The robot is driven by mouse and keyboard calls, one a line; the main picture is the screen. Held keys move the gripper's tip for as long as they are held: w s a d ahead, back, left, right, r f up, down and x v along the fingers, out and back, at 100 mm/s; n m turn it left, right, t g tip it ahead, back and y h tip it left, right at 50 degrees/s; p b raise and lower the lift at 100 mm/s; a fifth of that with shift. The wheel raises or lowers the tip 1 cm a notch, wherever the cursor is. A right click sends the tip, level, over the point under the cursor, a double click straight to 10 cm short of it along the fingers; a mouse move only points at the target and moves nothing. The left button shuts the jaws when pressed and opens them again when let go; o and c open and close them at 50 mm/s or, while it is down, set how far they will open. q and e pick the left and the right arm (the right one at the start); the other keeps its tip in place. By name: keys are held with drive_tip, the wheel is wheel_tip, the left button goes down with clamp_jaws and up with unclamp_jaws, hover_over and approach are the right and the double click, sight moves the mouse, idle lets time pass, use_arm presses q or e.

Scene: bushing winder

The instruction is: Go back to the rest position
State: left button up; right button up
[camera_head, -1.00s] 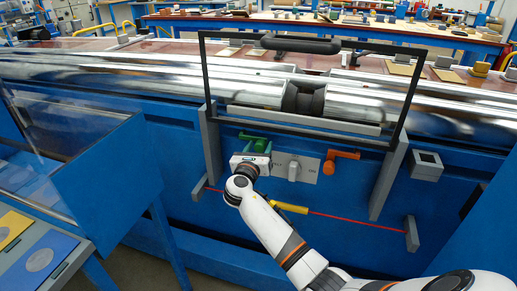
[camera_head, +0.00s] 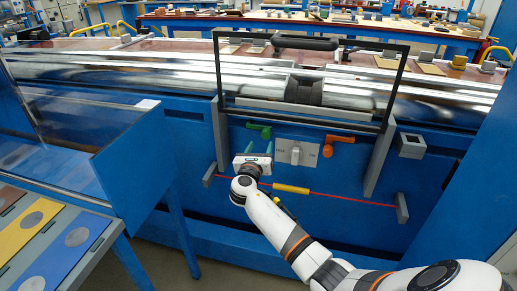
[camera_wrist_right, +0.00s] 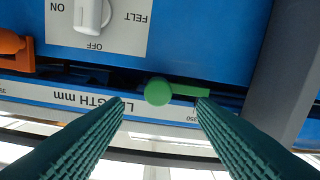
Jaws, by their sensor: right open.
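My right gripper (camera_head: 252,158) is open and empty in front of the blue machine panel. A green lever with a round knob (camera_head: 258,129) shows just above it. In the right wrist view the green knob (camera_wrist_right: 158,92) appears between the two open fingertips (camera_wrist_right: 160,104); it appears apart from both fingers. My right arm reaches in from the lower right. My left gripper is not in view.
The felt switch plate (camera_head: 297,152) and orange lever (camera_head: 338,142) are right of the gripper. A red cord (camera_head: 345,198) with a yellow handle (camera_head: 291,189) runs below. A black guard frame (camera_head: 218,75) stands above. A table with coloured panels (camera_head: 22,236) is at left.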

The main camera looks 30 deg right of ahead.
idle(0.3)
drive_tip(key=s+a+f+m+g+y+p, duration=0.25)
drive_tip(key=s+f, duration=0.35)
drive_tip(key=f, duration=0.5)
drive_tip(key=s+a+f+m+g+y+p, duration=0.1)
drive_tip(key=s+a+f+m+y, duration=0.4)
drive_tip(key=f, duration=0.6)
drive_tip(key=s+a+f+m+g+y+p, duration=0.1)
drive_tip(key=s+f+m+g+p, duration=0.1)
drive_tip(key=s+f, duration=0.75)
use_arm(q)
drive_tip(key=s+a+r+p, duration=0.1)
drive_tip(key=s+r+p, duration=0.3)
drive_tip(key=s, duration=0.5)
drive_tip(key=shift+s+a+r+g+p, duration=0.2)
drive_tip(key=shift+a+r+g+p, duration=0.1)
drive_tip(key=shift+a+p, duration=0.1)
use_arm(e)
drive_tip(key=s+a+f+m+g+y, duration=0.1)
drive_tip(key=s+a+f+m, duration=0.2)
drive_tip(key=s, duration=0.9)
drive_tip(key=s+a+f+m+g+y, duration=0.2)
drive_tip(key=s+f+m, duration=0.4)
drive_tip(key=s, duration=0.6)
drive_tip(key=s+a+f+m+g+y, duration=0.2)
drive_tip(key=s+a+f+m, duration=0.3)
drive_tip(key=s, duration=0.8)
drive_tip(key=shift+m, duration=1.15)
drive_tip(key=shift+a+g, duration=0.1)
drive_tip(key=shift+g, duration=0.15)
